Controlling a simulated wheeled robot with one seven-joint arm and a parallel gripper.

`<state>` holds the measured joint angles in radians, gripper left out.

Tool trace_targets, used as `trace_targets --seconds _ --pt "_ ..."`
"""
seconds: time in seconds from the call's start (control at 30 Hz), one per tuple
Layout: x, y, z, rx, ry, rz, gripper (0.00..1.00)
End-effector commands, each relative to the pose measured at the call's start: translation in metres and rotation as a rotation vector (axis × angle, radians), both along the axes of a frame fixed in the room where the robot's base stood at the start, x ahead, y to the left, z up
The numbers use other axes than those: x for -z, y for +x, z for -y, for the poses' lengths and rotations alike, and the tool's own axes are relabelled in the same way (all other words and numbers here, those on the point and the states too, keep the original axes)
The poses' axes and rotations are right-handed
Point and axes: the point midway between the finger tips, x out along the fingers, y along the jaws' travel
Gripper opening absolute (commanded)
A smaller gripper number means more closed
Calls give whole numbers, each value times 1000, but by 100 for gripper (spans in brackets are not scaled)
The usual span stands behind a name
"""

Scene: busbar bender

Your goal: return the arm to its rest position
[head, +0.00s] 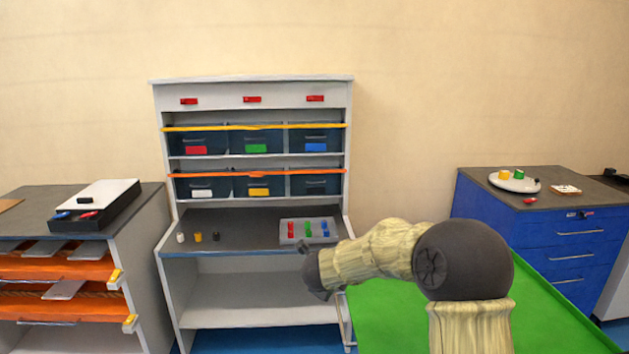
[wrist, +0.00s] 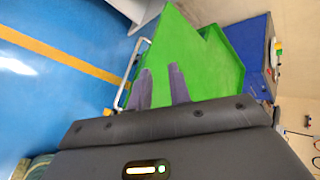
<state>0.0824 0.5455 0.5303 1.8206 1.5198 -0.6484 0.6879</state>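My arm (head: 380,255) reaches from the lower right towards the left, over the edge of a green surface. Its dark end joint (head: 318,271) shows in front of the shelf unit in the head view, and my gripper's fingers cannot be made out there. In the wrist view my gripper (wrist: 162,84) shows two grey-purple fingers standing apart, with only green between them. It is open and holds nothing. The fingers appear against the green top (wrist: 190,50), and I cannot tell how far they are from it.
The green top (head: 560,315) lies beneath my arm. A grey shelf unit (head: 250,90) with bins stands behind, a blue drawer cabinet (head: 545,245) at right and a rack with orange shelves (head: 55,265) at left. Blue floor (wrist: 50,85) with a yellow line is clear.

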Motion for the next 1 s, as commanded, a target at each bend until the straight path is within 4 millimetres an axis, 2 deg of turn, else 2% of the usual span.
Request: trace_targets --seconds 0.17,0.37,0.47,0.7,1.0 --pt "-13 -23 2 -375 -269 16 20" --pt "-6 -73 8 -794 -555 -52 20" --pt "5 -107 17 -1002 -683 -117 20" --pt "34 -203 50 -1462 -906 -313 20" --pt "55 -296 91 -1848 -1010 -515 20"
